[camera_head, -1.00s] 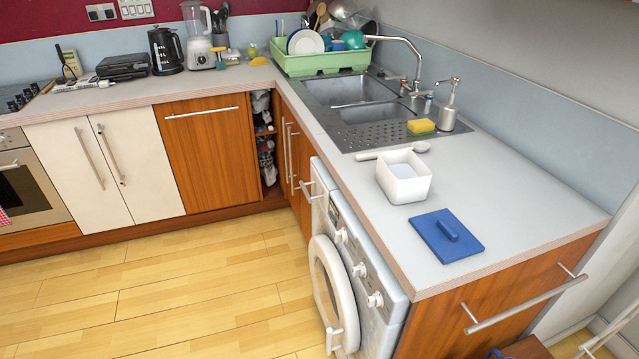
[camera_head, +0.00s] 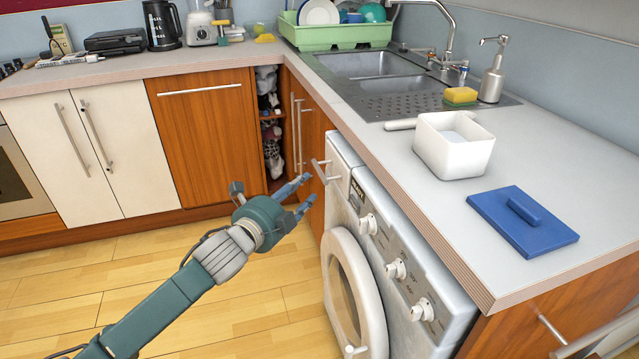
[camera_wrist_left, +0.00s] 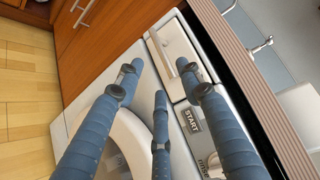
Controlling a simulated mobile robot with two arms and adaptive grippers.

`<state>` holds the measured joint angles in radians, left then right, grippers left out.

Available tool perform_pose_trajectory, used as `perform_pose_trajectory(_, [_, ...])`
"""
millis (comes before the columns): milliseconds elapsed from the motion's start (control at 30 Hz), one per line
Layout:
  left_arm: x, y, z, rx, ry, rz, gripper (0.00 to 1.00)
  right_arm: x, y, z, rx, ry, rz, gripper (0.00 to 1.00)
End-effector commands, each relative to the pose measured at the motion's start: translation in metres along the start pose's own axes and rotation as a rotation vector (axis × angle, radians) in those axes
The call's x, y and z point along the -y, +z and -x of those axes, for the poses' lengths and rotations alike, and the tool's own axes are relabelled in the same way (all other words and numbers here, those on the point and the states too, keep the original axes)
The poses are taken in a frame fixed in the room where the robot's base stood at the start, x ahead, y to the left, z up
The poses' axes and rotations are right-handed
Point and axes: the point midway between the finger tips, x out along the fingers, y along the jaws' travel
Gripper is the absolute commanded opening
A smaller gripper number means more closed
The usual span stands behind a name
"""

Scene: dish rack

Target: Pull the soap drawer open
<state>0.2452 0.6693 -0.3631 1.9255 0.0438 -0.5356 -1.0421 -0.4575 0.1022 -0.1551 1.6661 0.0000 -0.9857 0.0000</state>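The soap drawer (camera_head: 340,168) is at the upper left of the white washing machine's front (camera_head: 395,262) and looks closed, with a bar handle (camera_head: 320,171) standing out from it. The drawer also shows in the left wrist view (camera_wrist_left: 172,50), partly covered by my fingers. My left gripper (camera_head: 303,192) is open and empty, its fingers pointing at the drawer handle from just left of and below it in the head view. In the left wrist view my spread fingers (camera_wrist_left: 162,76) reach over the drawer area; I cannot tell whether they touch it. My right gripper is not in view.
The worktop edge (camera_head: 430,215) overhangs the machine. The round door (camera_head: 352,290) and knobs (camera_head: 396,269) lie below and right of the drawer. Wooden cabinet doors with long handles (camera_head: 299,135) stand just left of the machine. The floor (camera_head: 240,290) is clear.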

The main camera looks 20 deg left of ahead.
Motion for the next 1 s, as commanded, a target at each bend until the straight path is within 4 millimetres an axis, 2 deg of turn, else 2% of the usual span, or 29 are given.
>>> perform_pose_trajectory(400, [0.001, 0.0, -0.074, 0.001, -0.002, 0.005, 0.37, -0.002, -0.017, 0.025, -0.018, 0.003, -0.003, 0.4])
perform_pose_trajectory(500, [0.0, 0.0, -0.087, 0.001, 0.0, 0.004, 0.37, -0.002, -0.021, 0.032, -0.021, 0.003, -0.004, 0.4])
perform_pose_trajectory(700, [0.0, 0.0, -0.101, 0.0, 0.0, 0.004, 0.37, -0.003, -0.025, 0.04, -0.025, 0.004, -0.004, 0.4])
perform_pose_trajectory(1000, [0.001, 0.0, -0.103, 0.0, 0.0, 0.004, 0.35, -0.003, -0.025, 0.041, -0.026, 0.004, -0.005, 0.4])
